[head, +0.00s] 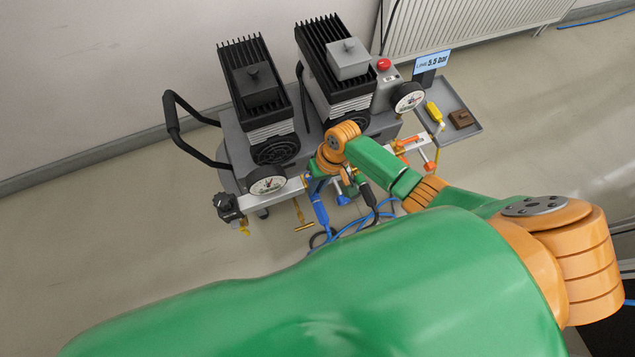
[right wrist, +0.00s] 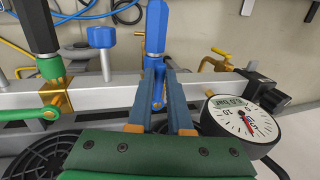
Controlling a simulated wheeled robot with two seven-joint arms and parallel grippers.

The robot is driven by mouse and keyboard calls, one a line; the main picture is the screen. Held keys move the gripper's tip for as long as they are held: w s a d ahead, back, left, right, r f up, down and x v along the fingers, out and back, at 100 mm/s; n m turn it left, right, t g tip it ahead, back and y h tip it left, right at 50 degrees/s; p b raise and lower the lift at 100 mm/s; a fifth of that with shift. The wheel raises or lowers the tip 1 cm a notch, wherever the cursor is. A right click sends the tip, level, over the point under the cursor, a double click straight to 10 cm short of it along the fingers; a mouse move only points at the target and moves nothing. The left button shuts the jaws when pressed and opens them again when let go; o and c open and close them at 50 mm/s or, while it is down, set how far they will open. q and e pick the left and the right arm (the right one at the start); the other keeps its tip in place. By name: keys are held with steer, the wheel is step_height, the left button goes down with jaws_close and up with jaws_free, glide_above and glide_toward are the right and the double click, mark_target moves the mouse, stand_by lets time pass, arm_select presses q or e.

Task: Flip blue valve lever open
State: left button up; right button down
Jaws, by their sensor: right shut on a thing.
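The blue valve lever (right wrist: 158,92) shows between the fingers of my right gripper (right wrist: 160,74) in the right wrist view, in front of the silver rail. My right gripper is shut on it; the fingers cover its sides. Beyond it, a blue coupling (right wrist: 155,28) stands out from the rail, and it also shows in the head view (head: 319,206). In the head view my right gripper (head: 327,172) is at the rail, where my wrist hides the lever. My left gripper is not in view.
A green lever (right wrist: 22,113) lies along the rail, left of the blue one. A round gauge (right wrist: 243,126) is close on the right. Two finned compressor units (head: 262,95) stand behind the rail. Blue hoses (head: 352,229) hang below. The floor at left is clear.

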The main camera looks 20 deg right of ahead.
steer(key=c, duration=0.8)
jaws_free()
steer(key=shift+c, duration=0.2)
steer(key=p+v, duration=0.3)
steer(key=v, duration=0.4)
